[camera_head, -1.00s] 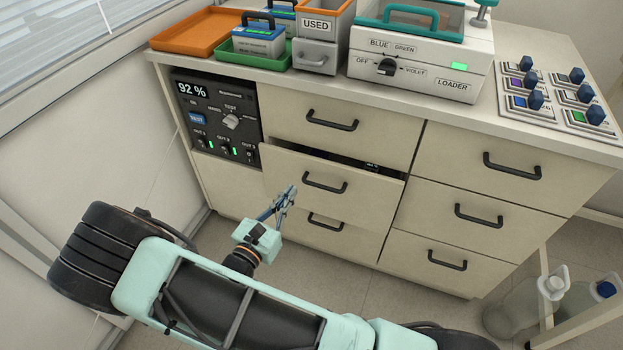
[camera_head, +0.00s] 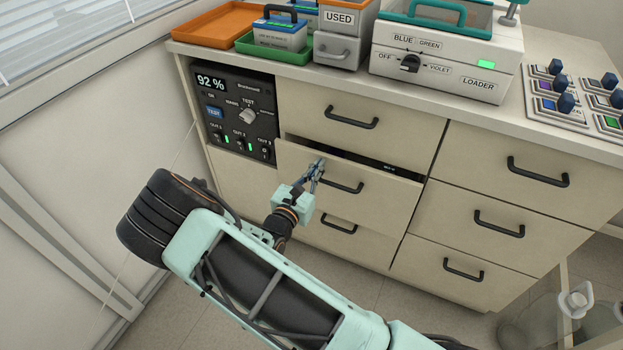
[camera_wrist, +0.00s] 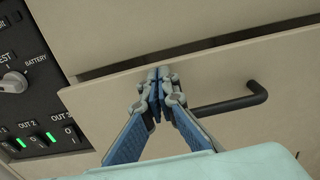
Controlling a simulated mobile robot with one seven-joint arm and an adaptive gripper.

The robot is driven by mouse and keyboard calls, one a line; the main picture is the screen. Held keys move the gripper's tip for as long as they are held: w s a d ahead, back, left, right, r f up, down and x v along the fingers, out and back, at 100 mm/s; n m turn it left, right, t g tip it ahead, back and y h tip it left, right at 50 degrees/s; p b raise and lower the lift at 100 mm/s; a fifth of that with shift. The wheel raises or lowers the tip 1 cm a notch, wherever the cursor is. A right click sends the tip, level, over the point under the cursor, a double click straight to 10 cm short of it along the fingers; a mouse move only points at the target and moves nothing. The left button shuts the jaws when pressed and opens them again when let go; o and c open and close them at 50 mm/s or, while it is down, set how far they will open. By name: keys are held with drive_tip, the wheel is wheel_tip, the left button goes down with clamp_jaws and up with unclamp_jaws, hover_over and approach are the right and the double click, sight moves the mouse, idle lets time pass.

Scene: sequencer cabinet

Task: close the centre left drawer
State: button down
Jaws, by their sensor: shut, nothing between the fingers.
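The centre left drawer (camera_head: 390,188) is the middle one in the left column of the cabinet. It stands out a little, with a dark gap along its top edge. Its black handle (camera_head: 342,182) is in the middle of its front. My gripper (camera_head: 318,165) is shut and empty, with its tips at the drawer front left of the handle. In the wrist view the closed fingertips (camera_wrist: 159,78) are just below the drawer's upper edge, left of the handle (camera_wrist: 230,102). I cannot tell if they touch the front.
The drawers above (camera_head: 395,125) and below (camera_head: 372,243) look shut. A control panel (camera_head: 235,112) is on the left. Trays, boxes and the loader (camera_head: 447,68) stand on the top. Bottles (camera_head: 572,318) stand at the lower right.

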sight(325, 155)
drive_tip(key=shift+w+d, duration=0.1)
drive_tip(key=shift+w, duration=0.1)
drive_tip(key=x, duration=0.4)
drive_tip(key=shift+w+d, duration=0.1)
drive_tip(key=shift+w, duration=0.1)
drive_tip(key=shift+w+r, duration=0.15)
